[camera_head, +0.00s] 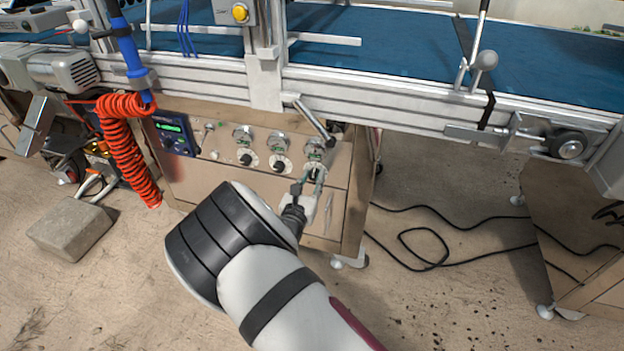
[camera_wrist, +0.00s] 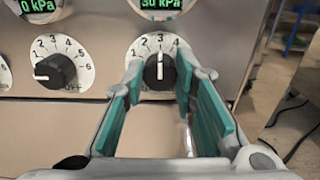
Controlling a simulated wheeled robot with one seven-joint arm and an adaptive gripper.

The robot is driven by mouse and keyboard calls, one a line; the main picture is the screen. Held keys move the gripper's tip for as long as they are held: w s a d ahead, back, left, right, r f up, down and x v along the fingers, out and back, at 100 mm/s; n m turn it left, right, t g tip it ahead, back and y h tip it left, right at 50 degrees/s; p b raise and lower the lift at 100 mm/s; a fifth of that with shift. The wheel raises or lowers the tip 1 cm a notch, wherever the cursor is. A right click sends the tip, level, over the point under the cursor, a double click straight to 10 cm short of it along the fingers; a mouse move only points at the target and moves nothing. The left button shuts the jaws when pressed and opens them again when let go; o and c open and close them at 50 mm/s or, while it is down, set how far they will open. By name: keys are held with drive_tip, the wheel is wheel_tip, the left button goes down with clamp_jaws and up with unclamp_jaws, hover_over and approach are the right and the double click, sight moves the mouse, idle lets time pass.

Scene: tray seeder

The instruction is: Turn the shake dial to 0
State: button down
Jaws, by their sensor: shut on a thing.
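A row of three dials sits on the beige front panel, with a pressure gauge above each. No label naming the shake dial is readable. My gripper (camera_head: 309,184) is at the rightmost dial; its teal-padded fingers (camera_wrist: 158,84) are closed around the black knob (camera_wrist: 159,67). The knob's white line points almost straight up, near 3. The gauge above it (camera_wrist: 161,4) reads 30 kPa. The neighbouring dial's knob (camera_wrist: 54,71) points left, near the low end of its scale, and its gauge (camera_wrist: 38,5) reads 0 kPa. The fingers cover part of the gripped dial's scale.
A small metal lever (camera_head: 315,121) hangs just above the right dial. A blue controller (camera_head: 174,133) and a coiled orange hose (camera_head: 126,150) are to the left. The conveyor frame (camera_head: 370,97) overhangs the panel. A black cable (camera_head: 432,262) lies on the floor at right.

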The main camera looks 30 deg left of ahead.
drive_tip(key=shift+n+p, duration=0.3)
drive_tip(key=n+p, duration=0.2)
drive_tip(key=n, duration=0.2)
drive_tip(key=shift+r+p, duration=0.1)
drive_tip(key=shift+p, duration=0.25)
drive_tip(key=n+p, duration=0.2)
drive_tip(key=n, duration=0.2)
drive_tip(key=shift+a+n, duration=0.1)
drive_tip(key=shift+n, duration=0.2)
drive_tip(key=n+p, duration=0.1)
drive_tip(key=n, duration=0.7)
drive_tip(key=shift+p, duration=0.3)
drive_tip(key=shift+f+n, duration=0.2)
drive_tip(key=shift+n, duration=0.3)
drive_tip(key=c, duration=1.3)
unclamp_jaws()
